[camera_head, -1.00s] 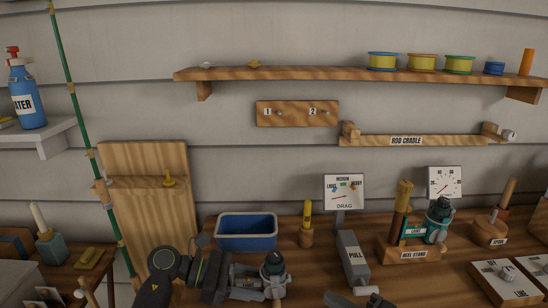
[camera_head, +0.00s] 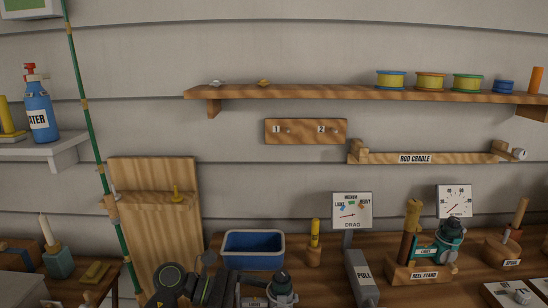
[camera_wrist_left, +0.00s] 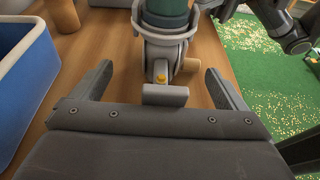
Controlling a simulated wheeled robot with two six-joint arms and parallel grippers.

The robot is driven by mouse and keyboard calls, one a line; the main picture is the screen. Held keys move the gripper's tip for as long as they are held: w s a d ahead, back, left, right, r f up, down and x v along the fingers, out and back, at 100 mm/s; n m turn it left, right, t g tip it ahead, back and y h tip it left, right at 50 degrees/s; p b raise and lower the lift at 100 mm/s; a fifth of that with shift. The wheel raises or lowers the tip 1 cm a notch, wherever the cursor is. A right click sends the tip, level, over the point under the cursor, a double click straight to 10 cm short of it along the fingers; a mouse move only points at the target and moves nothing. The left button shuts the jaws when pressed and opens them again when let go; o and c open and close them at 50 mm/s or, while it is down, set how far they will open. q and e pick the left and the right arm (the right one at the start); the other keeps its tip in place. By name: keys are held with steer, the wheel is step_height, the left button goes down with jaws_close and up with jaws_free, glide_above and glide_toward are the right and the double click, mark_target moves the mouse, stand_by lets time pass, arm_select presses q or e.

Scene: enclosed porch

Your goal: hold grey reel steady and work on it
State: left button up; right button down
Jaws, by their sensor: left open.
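The grey reel (camera_head: 281,286), with a dark teal top, stands upright at the bottom of the head view, its lower part cut off. In the left wrist view the grey reel (camera_wrist_left: 168,45) is straight ahead, with a yellow screw and a grey foot block low on its near side. My left gripper (camera_wrist_left: 158,74) is open, one finger on each side of that lower part, with visible gaps and no grip. In the head view my left arm comes in from the left to the reel. My right gripper is not visible.
A blue bin (camera_head: 253,249) stands behind the reel. A grey PULL box (camera_head: 361,281) and the DRAG gauge (camera_head: 352,211) are to its right. A wooden reel stand (camera_head: 418,272) holds a teal reel (camera_head: 450,240). A green rod (camera_head: 87,120) leans at the left.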

mark_target(240, 299)
arm_select(q)
steer(key=shift+r+v, duration=0.25)
steer(key=shift+v, duration=0.85)
steer(key=shift+r+v, duration=0.2)
steer(key=shift+v, duration=0.9)
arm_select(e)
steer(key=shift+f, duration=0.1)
arm_select(q)
steer(key=shift+d, duration=0.2)
